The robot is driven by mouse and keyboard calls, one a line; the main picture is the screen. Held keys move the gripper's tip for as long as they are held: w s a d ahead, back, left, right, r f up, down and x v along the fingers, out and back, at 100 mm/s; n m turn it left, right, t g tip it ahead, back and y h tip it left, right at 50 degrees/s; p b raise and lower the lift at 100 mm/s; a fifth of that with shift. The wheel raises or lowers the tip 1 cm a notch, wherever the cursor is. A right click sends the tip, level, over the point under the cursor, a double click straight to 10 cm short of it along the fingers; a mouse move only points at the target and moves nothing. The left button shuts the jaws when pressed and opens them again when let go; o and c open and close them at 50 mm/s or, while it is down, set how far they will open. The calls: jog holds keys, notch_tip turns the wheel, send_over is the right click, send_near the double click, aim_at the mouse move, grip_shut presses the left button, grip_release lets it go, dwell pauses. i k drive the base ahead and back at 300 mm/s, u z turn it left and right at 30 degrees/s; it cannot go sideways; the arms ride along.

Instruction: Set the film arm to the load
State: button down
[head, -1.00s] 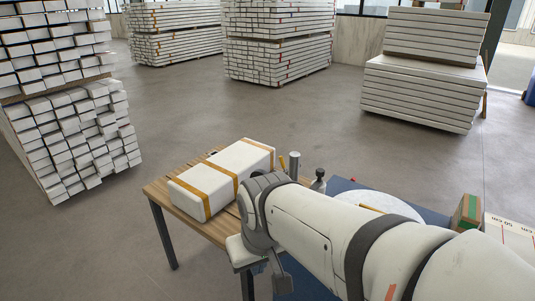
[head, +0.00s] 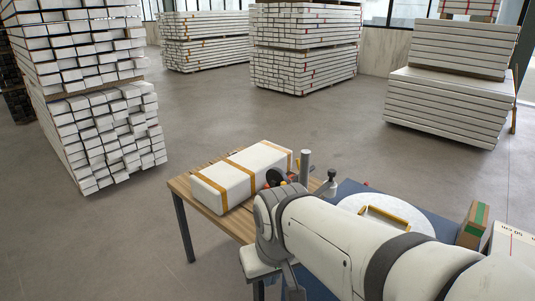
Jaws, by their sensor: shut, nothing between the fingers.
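A white box with amber bands (head: 240,176) lies on a slatted wooden table (head: 182,186). A grey upright post (head: 305,166) and a black-knobbed lever (head: 331,180) stand right of the box. A dark round part (head: 275,176) with small red-orange pieces shows between the box and my arm. A white round plate (head: 355,203) lies on a blue surface, with a yellow bar frame (head: 386,218) over it. I cannot tell which of these parts is the film arm. My white arm covers the foreground, and my gripper cannot be made out.
A brown block with a green stripe (head: 472,226) and a white panel with markings (head: 512,243) stand at the right. Tall stacks of white boards (head: 105,140) stand at the left and back. Open grey floor (head: 290,118) lies between them and the table.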

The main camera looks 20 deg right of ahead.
aim_at(329, 189)
jog(key=u, duration=0.05)
jog(key=i, duration=0.9)
jog(key=z, duration=0.05)
